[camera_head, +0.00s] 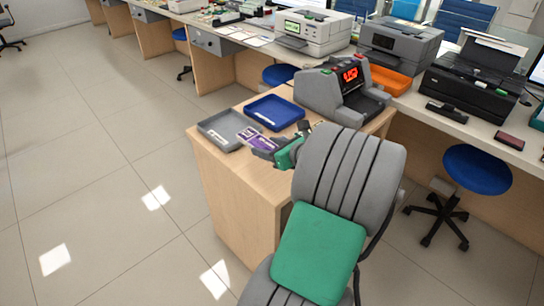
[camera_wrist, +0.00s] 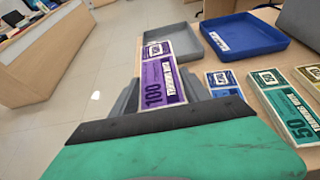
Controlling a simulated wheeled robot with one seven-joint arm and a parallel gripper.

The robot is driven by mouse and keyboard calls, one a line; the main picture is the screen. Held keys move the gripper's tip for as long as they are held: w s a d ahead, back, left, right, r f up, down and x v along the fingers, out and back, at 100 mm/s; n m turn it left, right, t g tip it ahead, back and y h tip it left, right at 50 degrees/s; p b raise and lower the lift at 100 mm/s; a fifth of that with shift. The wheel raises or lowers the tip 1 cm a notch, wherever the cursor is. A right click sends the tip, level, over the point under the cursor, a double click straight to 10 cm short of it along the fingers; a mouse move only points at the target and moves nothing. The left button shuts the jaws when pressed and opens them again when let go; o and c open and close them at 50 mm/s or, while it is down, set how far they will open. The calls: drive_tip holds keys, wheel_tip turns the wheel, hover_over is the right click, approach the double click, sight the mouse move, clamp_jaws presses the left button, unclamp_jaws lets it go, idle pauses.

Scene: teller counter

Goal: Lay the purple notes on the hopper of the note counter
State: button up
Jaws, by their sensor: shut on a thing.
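The purple notes (camera_head: 248,137), a flat bundle marked 100 in the wrist view (camera_wrist: 160,78), are held between the grey fingers of my gripper (camera_wrist: 163,92). My gripper (camera_head: 266,147) is shut on their near end, and their far end sticks out toward the grey tray. In the head view they appear by the near edge of the grey tray; whether they touch anything below is unclear. The note counter (camera_head: 321,90), a grey machine with a lit red display, stands behind and right of my gripper. Its hopper is not clearly made out. Only the machine's grey side (camera_wrist: 302,22) shows in the wrist view.
A grey tray (camera_head: 206,134) and a blue tray (camera_head: 262,119) sit on the wooden desk left of the counter. Blue (camera_wrist: 222,83), green (camera_wrist: 284,104) and yellowish notes (camera_wrist: 311,74) lie on the desk right of my gripper. An orange tray (camera_head: 391,82) is behind the counter.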

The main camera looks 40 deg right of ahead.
drive_tip(key=b, duration=0.1)
hover_over(266, 163)
wheel_tip(266, 163, down, 5)
drive_tip(key=shift+f+b, duration=0.35)
drive_tip(key=shift+f, duration=0.85)
drive_tip(key=shift+f, duration=0.15)
drive_tip(key=o, duration=1.4)
drive_tip(key=shift+s+f, duration=0.1)
drive_tip(key=shift+f, duration=0.05)
drive_tip(key=shift+o, duration=0.2)
